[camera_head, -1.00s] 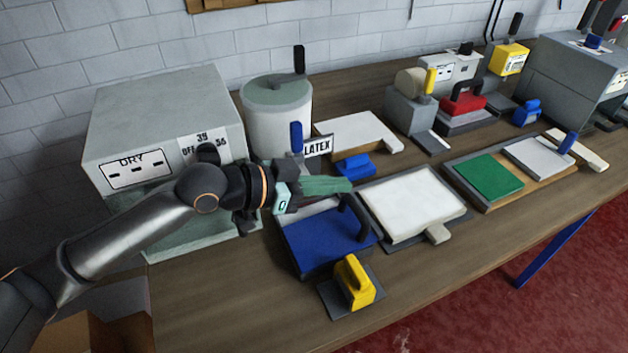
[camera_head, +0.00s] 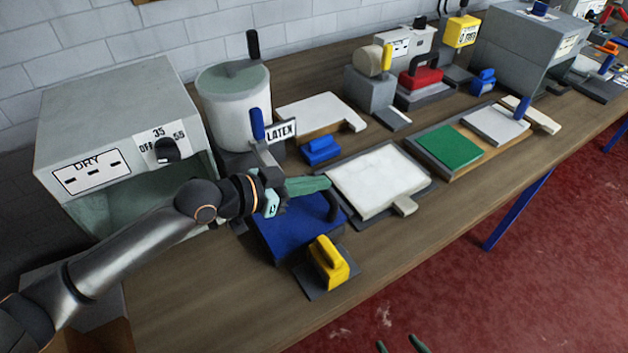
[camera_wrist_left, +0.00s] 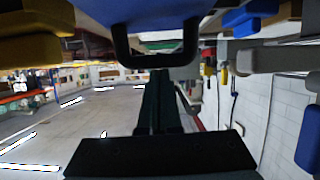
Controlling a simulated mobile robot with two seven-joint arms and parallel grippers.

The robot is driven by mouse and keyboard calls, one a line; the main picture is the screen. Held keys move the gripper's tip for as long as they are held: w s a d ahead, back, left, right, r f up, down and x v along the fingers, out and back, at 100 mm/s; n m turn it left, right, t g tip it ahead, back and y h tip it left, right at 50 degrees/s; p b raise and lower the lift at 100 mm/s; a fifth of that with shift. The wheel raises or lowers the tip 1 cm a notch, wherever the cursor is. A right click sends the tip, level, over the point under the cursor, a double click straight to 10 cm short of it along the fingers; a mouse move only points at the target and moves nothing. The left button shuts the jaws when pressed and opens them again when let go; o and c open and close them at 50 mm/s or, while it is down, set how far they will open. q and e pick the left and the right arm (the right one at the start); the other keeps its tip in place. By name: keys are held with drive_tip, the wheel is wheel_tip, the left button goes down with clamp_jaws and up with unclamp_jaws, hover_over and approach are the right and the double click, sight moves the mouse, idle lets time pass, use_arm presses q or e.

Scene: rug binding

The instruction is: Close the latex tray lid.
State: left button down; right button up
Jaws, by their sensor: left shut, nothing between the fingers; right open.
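The blue lid (camera_head: 283,230) lies in front of the pot with the LATEX sign (camera_head: 281,131), looking roughly flat over its tray. Its dark handle (camera_head: 334,206) stands at the right edge. My left gripper (camera_head: 327,184) is shut and empty, extended over the rear of the lid beside the handle; its wrist hides the back edge. In the left wrist view the shut fingers (camera_wrist_left: 157,90) point toward the black handle (camera_wrist_left: 158,58) and the blue lid (camera_wrist_left: 155,10); contact cannot be told. My right gripper (camera_head: 402,345) is open at the bottom edge, over the floor.
A yellow-handled tool (camera_head: 328,262) stands just in front of the lid. A white slab on a dark tray (camera_head: 375,180) is close to its right. The grey DRY oven (camera_head: 110,130) stands behind left. A blue block (camera_head: 321,150) sits behind.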

use_arm(q)
drive_tip(key=shift+w+d+f, duration=0.15)
drive_tip(key=shift+d+f, duration=0.1)
drive_tip(key=shift+f, duration=0.25)
drive_tip(key=shift+r, duration=0.2)
